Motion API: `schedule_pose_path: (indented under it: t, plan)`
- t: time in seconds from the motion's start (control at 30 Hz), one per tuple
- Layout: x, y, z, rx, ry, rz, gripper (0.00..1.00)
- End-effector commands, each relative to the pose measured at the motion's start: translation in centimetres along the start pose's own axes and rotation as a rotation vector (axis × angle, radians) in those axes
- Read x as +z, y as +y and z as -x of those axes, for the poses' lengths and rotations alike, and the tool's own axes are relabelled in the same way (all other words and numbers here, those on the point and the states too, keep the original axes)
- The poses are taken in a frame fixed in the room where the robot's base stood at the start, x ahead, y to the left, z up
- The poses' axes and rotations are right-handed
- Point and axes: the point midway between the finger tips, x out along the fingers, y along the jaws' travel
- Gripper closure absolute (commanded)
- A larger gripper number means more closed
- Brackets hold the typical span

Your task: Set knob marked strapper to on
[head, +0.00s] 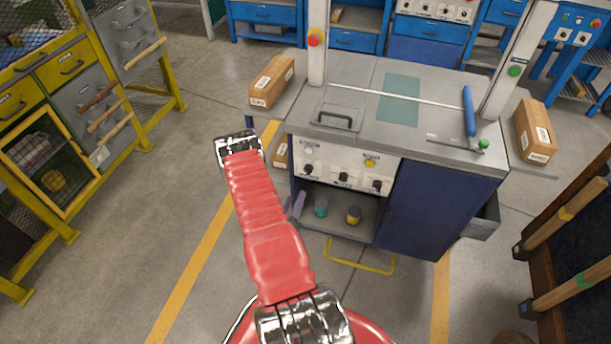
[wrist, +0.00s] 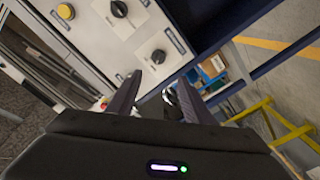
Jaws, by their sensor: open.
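The strapping machine's white control panel (head: 345,172) faces me in the head view. It bears three dark knobs: left (head: 309,170), middle (head: 343,177) and right (head: 377,185), each with a small label too small to read. The wrist view shows two black knobs, one at the top (wrist: 119,8) and one closer (wrist: 158,57); I cannot tell which is marked strapper. My gripper (wrist: 159,80) is open and empty, its two dark fingers pointing at the panel. The closer knob appears just beyond the fingertips, apparently apart from them. In the head view my red arm reaches left of the machine; its fingers are not visible.
A yellow button (head: 369,162) sits on the panel and shows in the wrist view (wrist: 65,11). A cardboard box (head: 271,82) lies on the left conveyor, another (head: 535,132) on the right. An open shelf (head: 338,210) lies under the panel. A yellow rack stands left.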

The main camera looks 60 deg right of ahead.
Motion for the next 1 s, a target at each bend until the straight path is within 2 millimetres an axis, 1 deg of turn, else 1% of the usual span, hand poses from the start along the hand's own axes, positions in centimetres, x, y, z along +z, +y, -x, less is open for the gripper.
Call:
schedule_pose_path:
  t: [0.1,0.37,0.57,0.67,0.77,1.0]
  plan:
    - [0.5,0.2,0.2,0.011,0.003,0.011,0.54]
    - [0.5,0.3,0.2,0.011,0.003,0.011,0.54]
    - [0.5,0.3,-0.5,0.013,0.002,0.01,0.54]
    - [0.5,0.3,-1.4,0.013,0.003,0.008,0.54]
    - [0.5,0.4,-2.7,0.014,0.002,0.009,0.54]
    - [0.5,0.4,-6.4,0.013,0.002,0.009,0.54]
